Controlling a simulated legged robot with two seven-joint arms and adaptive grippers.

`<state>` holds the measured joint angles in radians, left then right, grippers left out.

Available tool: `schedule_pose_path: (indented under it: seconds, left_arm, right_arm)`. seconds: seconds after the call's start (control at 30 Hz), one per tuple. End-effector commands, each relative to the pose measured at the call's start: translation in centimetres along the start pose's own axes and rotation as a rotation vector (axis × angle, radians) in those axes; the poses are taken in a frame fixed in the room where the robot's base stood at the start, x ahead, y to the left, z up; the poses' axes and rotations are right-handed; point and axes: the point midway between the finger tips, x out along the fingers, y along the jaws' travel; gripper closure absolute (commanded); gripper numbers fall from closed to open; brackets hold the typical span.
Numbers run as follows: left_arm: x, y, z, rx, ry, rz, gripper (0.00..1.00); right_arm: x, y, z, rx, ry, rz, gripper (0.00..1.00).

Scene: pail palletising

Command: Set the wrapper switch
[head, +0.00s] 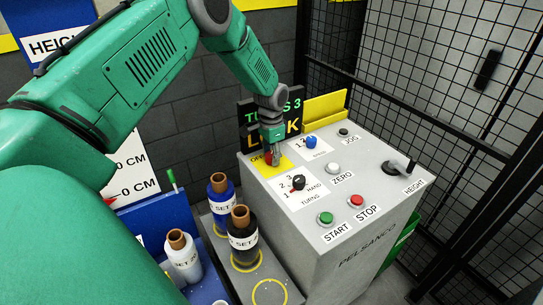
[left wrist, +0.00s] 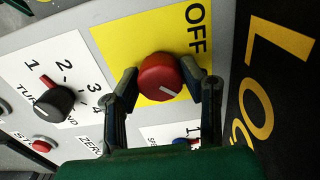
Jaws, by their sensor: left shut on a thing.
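The wrapper's grey control box (head: 345,230) carries several switches. A red round knob (head: 268,158) sits on a yellow plate at the box's back left corner. My left gripper (head: 271,133) reaches down onto it from above. In the left wrist view the fingers (left wrist: 168,82) are shut on the red knob (left wrist: 158,72), one on each side. The knob has a white mark at its lower right edge. The word OFF (left wrist: 197,30) is printed above it; the rest of the plate's lettering is hidden. My right gripper is not in view.
A black turns knob (head: 298,182), a blue knob (head: 311,142), buttons and a height lever (head: 398,166) share the panel. A sign (head: 255,125) reading TURNS 3 and LOCK stands behind. Wrap rolls (head: 243,240) stand at left; black mesh fence (head: 430,70) lies behind.

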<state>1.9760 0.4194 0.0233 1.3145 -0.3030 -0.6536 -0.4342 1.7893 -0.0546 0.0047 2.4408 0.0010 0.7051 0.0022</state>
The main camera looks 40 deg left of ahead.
Motion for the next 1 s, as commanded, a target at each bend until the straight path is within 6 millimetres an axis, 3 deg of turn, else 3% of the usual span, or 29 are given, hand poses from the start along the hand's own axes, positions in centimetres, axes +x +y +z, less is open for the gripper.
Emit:
schedule_pose_path:
  seconds: [0.27, 0.3, 0.33, 0.73, 1.0]
  left_arm:
    - [-0.4, -0.3, -0.6, 0.001, 0.016, -0.008, 0.93]
    - [-0.4, -0.3, -0.6, 0.001, 0.016, -0.008, 0.54]
    - [-0.4, -0.3, -0.6, 0.001, 0.016, -0.008, 0.44]
    - [-0.8, -0.1, -0.2, 0.000, 0.008, -0.005, 0.44]
    - [-5.7, -0.1, -0.3, 0.000, 0.010, -0.005, 0.44]
  right_arm:
    - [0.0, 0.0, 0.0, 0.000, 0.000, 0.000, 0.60]
    - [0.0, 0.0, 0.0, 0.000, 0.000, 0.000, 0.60]
    - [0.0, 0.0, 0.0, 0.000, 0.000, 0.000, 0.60]
    - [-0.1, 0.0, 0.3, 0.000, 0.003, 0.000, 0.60]
    - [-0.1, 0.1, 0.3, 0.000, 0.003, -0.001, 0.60]
